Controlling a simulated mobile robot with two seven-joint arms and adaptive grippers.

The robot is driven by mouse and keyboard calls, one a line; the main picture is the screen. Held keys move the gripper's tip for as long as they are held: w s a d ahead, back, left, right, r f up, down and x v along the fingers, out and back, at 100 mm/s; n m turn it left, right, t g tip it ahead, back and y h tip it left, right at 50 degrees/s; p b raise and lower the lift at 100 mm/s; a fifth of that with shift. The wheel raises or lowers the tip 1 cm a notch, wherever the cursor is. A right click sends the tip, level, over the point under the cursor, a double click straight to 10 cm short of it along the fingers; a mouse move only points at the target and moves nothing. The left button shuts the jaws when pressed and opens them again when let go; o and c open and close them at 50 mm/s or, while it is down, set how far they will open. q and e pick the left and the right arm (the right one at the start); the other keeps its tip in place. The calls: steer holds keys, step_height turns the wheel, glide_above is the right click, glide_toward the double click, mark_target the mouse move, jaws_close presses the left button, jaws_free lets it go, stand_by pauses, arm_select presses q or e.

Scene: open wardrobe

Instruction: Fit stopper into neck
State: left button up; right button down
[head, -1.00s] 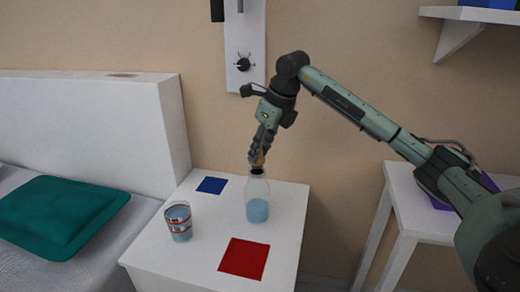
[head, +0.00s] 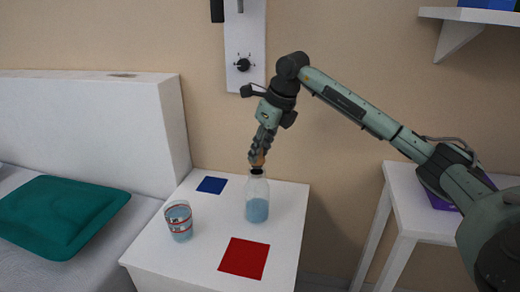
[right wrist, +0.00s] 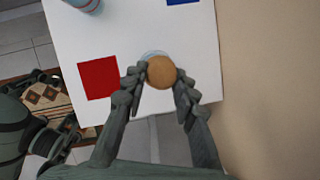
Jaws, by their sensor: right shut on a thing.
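A clear bottle (head: 257,203) with light blue liquid in its lower part stands upright on the white bedside table (head: 200,262). My right gripper (head: 259,155) is directly above the bottle's dark-rimmed neck. It is shut on a tan cork stopper (head: 257,160), whose lower end is at the neck's mouth. I cannot tell whether the stopper's tip is inside the neck. In the right wrist view the stopper's round top (right wrist: 161,72) sits between the fingers and covers most of the bottle (right wrist: 154,54).
A striped glass (head: 180,221) with blue liquid stands left of the bottle. A red square (head: 243,258) and a blue square (head: 212,185) lie flat on the table. A bed with a green pillow (head: 62,215) is at left, and a white side table (head: 412,205) at right.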

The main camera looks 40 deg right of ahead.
mark_target(262, 155)
steer(key=shift+f+b, duration=1)
steer(key=shift+f, duration=0.5)
steer(key=c, duration=1.1)
jaws_free()
steer(key=shift+f, duration=0.1)
steer(key=shift+r, duration=0.2)
steer(key=shift+s+r, duration=0.1)
steer(key=shift+r, duration=0.25)
steer(key=v, duration=1.1)
steer(key=shift+s, duration=0.1)
